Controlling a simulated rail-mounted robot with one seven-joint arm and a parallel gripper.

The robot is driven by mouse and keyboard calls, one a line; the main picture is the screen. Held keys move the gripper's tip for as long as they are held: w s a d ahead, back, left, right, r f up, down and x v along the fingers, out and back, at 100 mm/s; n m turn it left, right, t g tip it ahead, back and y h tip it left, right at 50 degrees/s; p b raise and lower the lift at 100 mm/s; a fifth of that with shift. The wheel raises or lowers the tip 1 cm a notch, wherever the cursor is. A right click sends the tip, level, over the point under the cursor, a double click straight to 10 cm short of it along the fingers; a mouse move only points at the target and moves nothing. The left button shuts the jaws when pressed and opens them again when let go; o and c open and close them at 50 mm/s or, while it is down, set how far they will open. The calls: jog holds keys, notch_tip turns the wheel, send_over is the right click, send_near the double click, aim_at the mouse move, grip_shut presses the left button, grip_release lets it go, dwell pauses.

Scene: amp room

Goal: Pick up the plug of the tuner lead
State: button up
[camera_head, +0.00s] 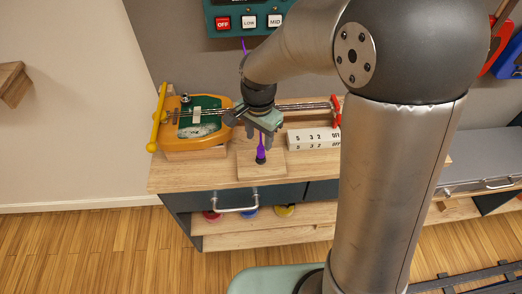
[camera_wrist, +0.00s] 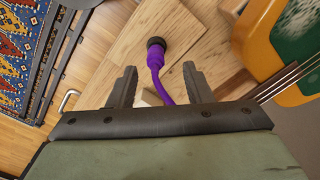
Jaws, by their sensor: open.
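The tuner lead is purple and ends in a dark plug. In the head view the plug (camera_head: 260,159) points down over a small wooden block (camera_head: 278,170) on the bench. In the wrist view the plug (camera_wrist: 156,44) lies ahead of the fingertips, with the purple lead (camera_wrist: 165,80) curving back between the fingers. My gripper (camera_head: 264,135) is open above the block, and its two fingers also show apart in the wrist view (camera_wrist: 160,80). I cannot tell whether either finger touches the lead.
An orange guitar (camera_head: 200,130) with a green plate lies left of the gripper on the bench. A white numbered strip (camera_head: 313,139) stands to the right. A control box (camera_head: 247,18) hangs above. A drawer handle (camera_head: 236,209) sticks out at the front.

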aim_at(261, 146)
jog(key=f, duration=0.2)
jog(key=f+p, duration=0.1)
jog(key=f, duration=0.2)
jog(key=shift+s+d+f, duration=0.2)
jog(key=shift+f, duration=0.1)
jog(key=shift+c, duration=0.3)
grip_shut()
